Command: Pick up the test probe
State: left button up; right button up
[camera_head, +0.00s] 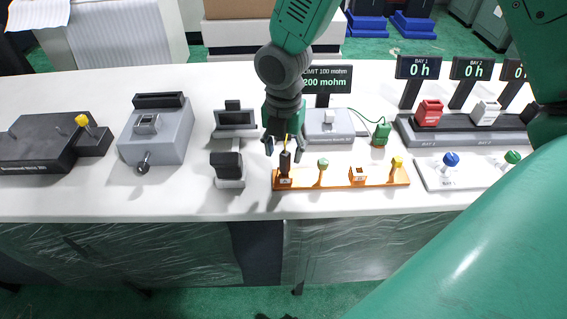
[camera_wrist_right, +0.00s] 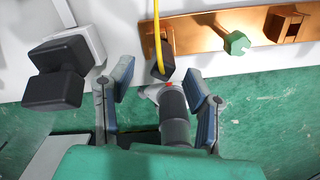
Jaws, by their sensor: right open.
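The test probe (camera_head: 285,163) appears to be the slim dark piece standing upright at the left end of the orange rack (camera_head: 338,180). A thin yellow strip shows above it. My right gripper (camera_head: 283,143) is open just above it, fingers pointing down. In the right wrist view the open fingers (camera_wrist_right: 160,98) stand on either side of a dark grey cylinder with a red mark (camera_wrist_right: 173,110). I cannot tell whether that cylinder is the probe. A black block (camera_wrist_right: 158,70) with a yellow strip lies just beyond the fingertips. My left gripper is out of view.
A black-topped stand (camera_head: 228,168) is close on the left. The meter display (camera_head: 325,80) is behind. White table (camera_head: 250,208) is clear in front.

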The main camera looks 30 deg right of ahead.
aim_at(285, 166)
notch_tip(285, 166, down, 2)
jog(key=shift+w+f, duration=0.1)
jog(key=shift+f, duration=0.25)
jog(key=shift+d, duration=0.3)
grip_shut()
jog(key=shift+a, duration=0.1)
